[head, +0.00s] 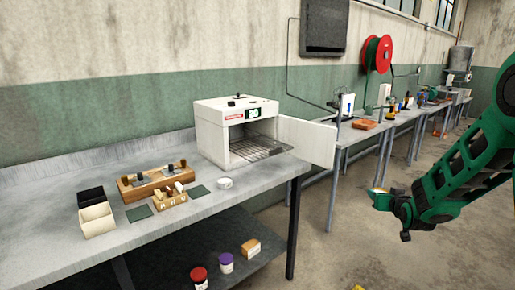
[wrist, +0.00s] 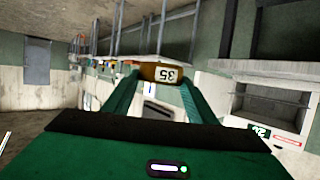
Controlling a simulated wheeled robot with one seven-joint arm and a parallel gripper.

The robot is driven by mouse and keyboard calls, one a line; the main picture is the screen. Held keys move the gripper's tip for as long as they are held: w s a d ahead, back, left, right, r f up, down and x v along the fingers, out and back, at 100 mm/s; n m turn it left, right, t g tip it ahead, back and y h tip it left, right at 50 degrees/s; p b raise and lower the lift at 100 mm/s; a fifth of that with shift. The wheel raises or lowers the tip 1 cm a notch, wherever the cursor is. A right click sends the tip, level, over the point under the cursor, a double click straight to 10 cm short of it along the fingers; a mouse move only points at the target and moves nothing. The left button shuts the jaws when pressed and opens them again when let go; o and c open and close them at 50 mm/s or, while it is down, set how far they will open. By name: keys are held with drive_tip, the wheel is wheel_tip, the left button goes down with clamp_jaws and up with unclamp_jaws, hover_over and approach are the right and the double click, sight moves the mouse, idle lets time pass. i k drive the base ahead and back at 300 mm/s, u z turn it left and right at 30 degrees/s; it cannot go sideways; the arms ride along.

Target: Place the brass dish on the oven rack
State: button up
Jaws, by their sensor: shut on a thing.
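The brass dish (wrist: 160,73), marked 35, is between the fingertips of my gripper (wrist: 158,86) in the wrist view. In the head view a small part of the dish (head: 379,190) shows at my gripper (head: 382,199), at the right, off the bench and in the air. My gripper is shut on the dish. The white oven (head: 222,120) stands on the bench with its door (head: 307,142) swung open to the right. Its wire rack (head: 259,149) shows inside, and I see nothing on it. The oven (wrist: 268,100) also shows at the right of the wrist view, turned over.
A grey bench (head: 215,208) holds a small white cup (head: 225,182), wooden blocks (head: 158,180) with several pieces, and a cream box (head: 97,219). The open door stands between my gripper and the oven mouth. Another table (head: 355,134) runs behind.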

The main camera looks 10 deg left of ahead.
sight(258, 146)
drive_tip(key=i, duration=0.85)
